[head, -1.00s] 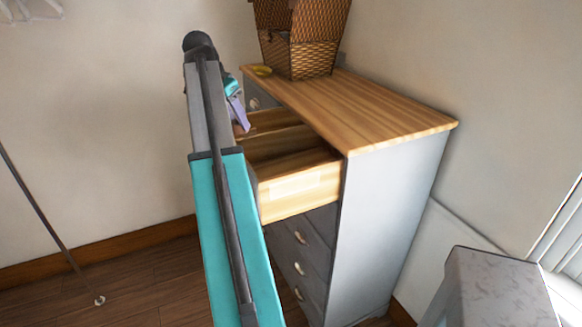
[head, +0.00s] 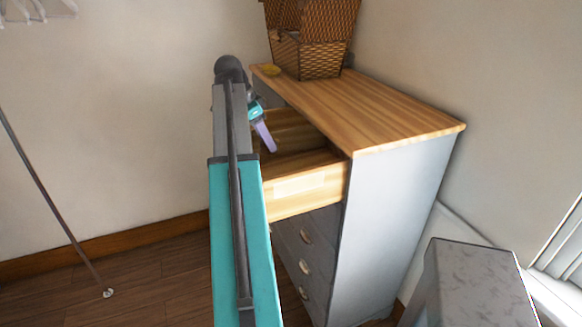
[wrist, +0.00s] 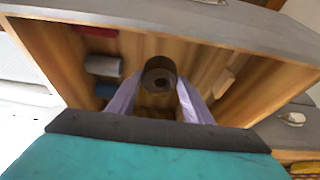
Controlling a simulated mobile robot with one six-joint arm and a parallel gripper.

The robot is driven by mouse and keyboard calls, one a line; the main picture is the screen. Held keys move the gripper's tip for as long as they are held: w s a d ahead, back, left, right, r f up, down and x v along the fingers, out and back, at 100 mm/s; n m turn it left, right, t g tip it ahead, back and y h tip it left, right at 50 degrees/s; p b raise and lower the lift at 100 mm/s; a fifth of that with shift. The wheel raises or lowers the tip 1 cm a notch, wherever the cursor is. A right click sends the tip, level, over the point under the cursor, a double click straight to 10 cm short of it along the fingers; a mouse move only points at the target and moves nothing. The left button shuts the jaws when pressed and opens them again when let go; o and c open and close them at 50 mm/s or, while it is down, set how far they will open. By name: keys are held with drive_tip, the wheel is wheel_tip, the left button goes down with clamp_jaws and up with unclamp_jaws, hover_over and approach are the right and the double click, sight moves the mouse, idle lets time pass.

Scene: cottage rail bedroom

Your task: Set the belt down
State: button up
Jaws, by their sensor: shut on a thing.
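The belt (wrist: 158,77) is a dark brown roll in the wrist view, between the two pale purple fingers of my gripper (wrist: 157,98). My gripper is shut on it, over the inside of an open wooden drawer (wrist: 62,47). I cannot tell whether the belt touches the drawer floor. The belt cannot be made out there.
A grey marbled block (head: 475,280) stands at front right.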

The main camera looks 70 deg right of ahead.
drive_tip(key=shift+s+d+f, duration=0.1)
drive_tip(key=shift+s, duration=0.1)
drive_tip(key=shift+f, duration=0.4)
drive_tip(key=shift+f+p, duration=1)
drive_tip(key=shift+f, duration=1.7)
drive_tip(key=shift+f+p, duration=0.65)
drive_tip(key=shift+f, duration=1.25)
drive_tip(key=shift+f, duration=0.1)
drive_tip(key=o, duration=1.2)
drive_tip(key=shift+o, duration=0.2)
drive_tip(key=b+v, duration=0.3)
drive_tip(key=v, duration=0.9)
